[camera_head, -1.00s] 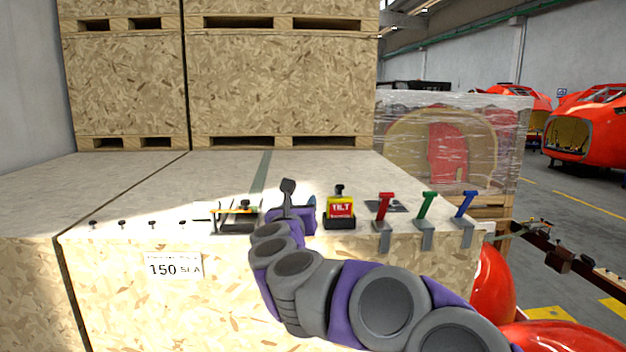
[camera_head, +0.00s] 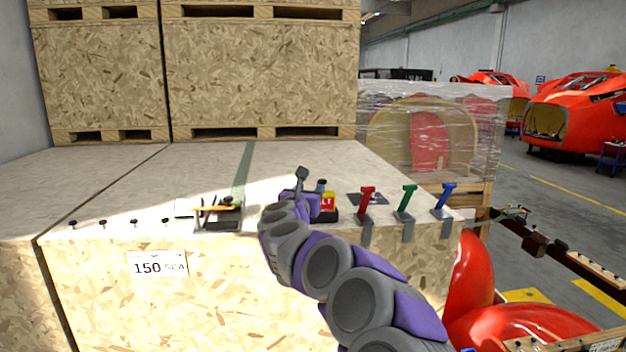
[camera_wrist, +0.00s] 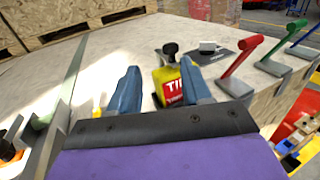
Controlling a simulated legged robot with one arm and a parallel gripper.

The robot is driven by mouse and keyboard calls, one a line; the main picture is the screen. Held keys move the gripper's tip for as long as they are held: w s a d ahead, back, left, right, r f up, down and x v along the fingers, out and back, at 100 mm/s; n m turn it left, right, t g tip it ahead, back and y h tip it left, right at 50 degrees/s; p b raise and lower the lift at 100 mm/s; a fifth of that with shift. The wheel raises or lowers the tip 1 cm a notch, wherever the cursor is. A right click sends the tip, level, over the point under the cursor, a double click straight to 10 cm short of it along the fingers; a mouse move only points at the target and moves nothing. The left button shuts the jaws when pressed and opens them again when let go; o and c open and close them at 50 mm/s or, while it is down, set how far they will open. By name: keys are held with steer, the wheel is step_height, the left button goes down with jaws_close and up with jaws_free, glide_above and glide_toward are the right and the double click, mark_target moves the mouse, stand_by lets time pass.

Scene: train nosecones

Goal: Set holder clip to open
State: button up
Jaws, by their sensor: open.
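My gripper (camera_head: 312,188) is open above the front of the wooden crate top. In the wrist view its two blue fingers (camera_wrist: 160,68) stand apart, with a yellow and red block marked TILT (camera_wrist: 170,84) seen between them. The block has a black knob on top, and I cannot tell whether the fingers touch it. In the head view my gripper partly hides this block (camera_head: 329,203). No part is labelled holder clip. A black fixture with an orange bar (camera_head: 218,212) sits left of my gripper, and I cannot tell if it is the clip.
Red (camera_head: 366,198), green (camera_head: 406,197) and blue (camera_head: 445,195) levers stand right of the block along the crate's front edge. Large wooden crates (camera_head: 262,85) stand behind.

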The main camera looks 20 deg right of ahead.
mark_target(323, 180)
steer(key=w+d, duration=0.1)
steer(key=d, duration=0.1)
steer(key=w+d+p, duration=0.1)
steer(key=d, duration=0.3)
steer(key=shift+w+d+f, duration=0.1)
steer(key=shift+w+d, duration=0.3)
steer(key=w, duration=0.1)
steer(key=w+a+p, duration=0.1)
steer(key=shift+w, duration=0.4)
steer(key=shift+w+a+p, duration=0.1)
steer(key=shift+a+p, duration=0.2)
steer(key=shift+a, duration=0.05)
steer(key=shift+w+d+f, duration=0.1)
steer(key=shift+w+d, duration=0.05)
steer(key=shift+d, duration=0.35)
steer(key=shift+w+d, duration=0.15)
steer(key=shift+d, duration=0.85)
steer(key=shift+s, duration=0.1)
steer(key=shift+c, duration=0.8)
steer(key=shift+a, duration=0.8)
steer(key=c, duration=0.5)
steer(key=shift+c, duration=0.5)
steer(key=shift+d, duration=0.25)
jaws_close()
